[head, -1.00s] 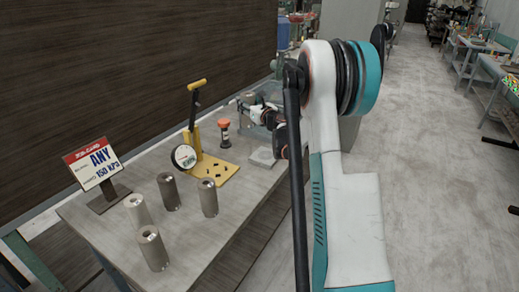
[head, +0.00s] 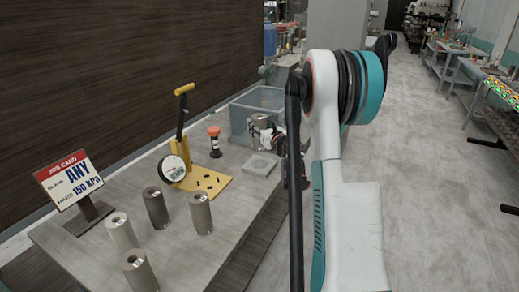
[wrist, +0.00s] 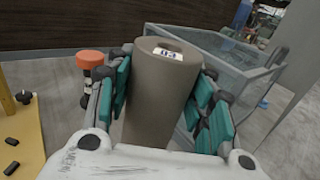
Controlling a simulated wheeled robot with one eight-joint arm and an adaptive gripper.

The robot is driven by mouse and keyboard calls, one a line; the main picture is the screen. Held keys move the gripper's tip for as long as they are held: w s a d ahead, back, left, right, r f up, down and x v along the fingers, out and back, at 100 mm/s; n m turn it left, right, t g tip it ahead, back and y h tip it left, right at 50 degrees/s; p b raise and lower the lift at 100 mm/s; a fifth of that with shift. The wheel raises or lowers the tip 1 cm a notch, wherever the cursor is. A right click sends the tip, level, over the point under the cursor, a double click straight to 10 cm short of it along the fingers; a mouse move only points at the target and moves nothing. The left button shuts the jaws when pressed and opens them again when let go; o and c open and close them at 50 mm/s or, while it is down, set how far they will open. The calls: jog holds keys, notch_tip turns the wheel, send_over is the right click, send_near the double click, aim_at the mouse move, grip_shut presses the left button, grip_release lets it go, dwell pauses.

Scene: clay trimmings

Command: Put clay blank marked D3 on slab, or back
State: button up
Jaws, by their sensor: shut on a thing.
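My gripper (head: 264,132) is shut on a grey-brown clay blank (wrist: 155,100), a cylinder with a hole in its top. Teal finger pads press both its sides in the wrist view. A small white label on its top seems to read D3, but it is small. In the head view the held blank (head: 259,118) is upright, in front of the clear bin and beyond the slab. The slab (head: 259,165), a flat grey square with a round mark, lies on the table near its right edge, with nothing standing on it. The height of the blank above the table is unclear.
Several other blanks (head: 155,208) stand at the table's front. A yellow press with a gauge (head: 174,168) and an orange-topped tool (head: 214,142) stand left of the slab. The clear bin (head: 240,112) is behind. A job card (head: 70,180) reads ANY, 150 kPa.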

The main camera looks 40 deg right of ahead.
jog(key=shift+f+b, duration=1.35)
jog(key=shift+f, duration=2.65)
jog(key=shift+f, duration=0.15)
jog(key=o, duration=1.5)
jog(key=shift+s, duration=0.25)
jog(key=p+v, duration=0.3)
jog(key=v, duration=0.8)
jog(key=shift+s+a, duration=0.2)
jog(key=shift+s, duration=0.1)
